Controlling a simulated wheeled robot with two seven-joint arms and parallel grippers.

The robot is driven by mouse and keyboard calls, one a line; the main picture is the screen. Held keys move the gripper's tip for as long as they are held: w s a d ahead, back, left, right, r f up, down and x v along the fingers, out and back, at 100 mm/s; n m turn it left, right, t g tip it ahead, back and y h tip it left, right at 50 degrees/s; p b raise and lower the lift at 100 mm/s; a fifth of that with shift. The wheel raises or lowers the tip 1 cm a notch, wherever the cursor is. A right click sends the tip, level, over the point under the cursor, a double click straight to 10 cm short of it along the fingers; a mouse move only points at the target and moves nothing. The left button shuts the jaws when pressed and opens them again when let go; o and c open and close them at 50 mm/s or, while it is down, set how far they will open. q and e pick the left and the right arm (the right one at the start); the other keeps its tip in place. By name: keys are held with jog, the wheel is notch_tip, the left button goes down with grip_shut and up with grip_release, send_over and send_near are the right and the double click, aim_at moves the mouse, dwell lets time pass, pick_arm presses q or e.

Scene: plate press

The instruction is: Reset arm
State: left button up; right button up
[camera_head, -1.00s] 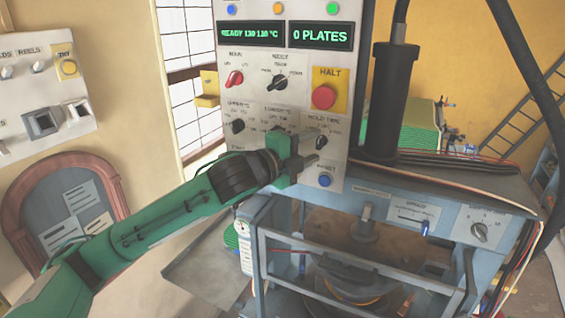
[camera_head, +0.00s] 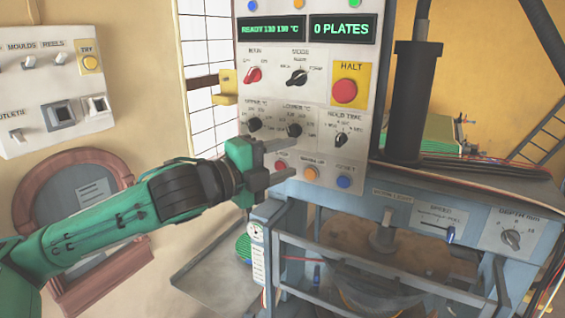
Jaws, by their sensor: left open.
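My left arm, green with a black wrist, comes in from the left. Its gripper (camera_head: 280,162) is open and empty, with its two fingers apart in front of the lower left of the control panel (camera_head: 315,95). It partly covers the area by the red button (camera_head: 281,165); I cannot tell whether it touches the panel. The hold time knob (camera_head: 341,139) and the blue reset button (camera_head: 344,182) are clear to its right. The panel displays read ready 130 130 °C and 0 plates. My right gripper is out of view.
The blue press (camera_head: 385,205) with its guard frame stands below and right of the panel. A black cylinder (camera_head: 415,100) rises from its top. A wall switch board (camera_head: 50,85) is at the left. A grey tray (camera_head: 212,275) sits below the gripper.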

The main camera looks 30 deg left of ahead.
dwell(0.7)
pick_arm(q)
jog(key=s+d+f+n+g+y, duration=0.25)
jog(key=f+n, duration=0.35)
jog(key=f, duration=0.9)
jog(key=s+d+f+n+g+y, duration=0.1)
jog(key=s+f+n+g+y, duration=0.3)
jog(key=f, duration=1.1)
jog(key=s+a+f+n+g, duration=0.1)
jog(key=s+f+n+g, duration=0.8)
jog(key=s+f, duration=1.05)
notch_tip(320, 180, down, 33)
jog(key=n+t+b, duration=0.1)
jog(key=n+b, duration=0.1)
jog(key=b, duration=0.1)
jog(key=s+a+f+b, duration=0.1)
jog(key=s+f, duration=0.9)
jog(key=f, duration=0.1)
jog(key=s+a+f+b, duration=0.1)
jog(key=s+a+f, duration=0.1)
jog(key=s+f, duration=0.8)
jog(key=shift+a+f+m+g+y, duration=0.3)
jog(key=shift+f+g+y, duration=0.15)
jog(key=shift+f, duration=0.25)
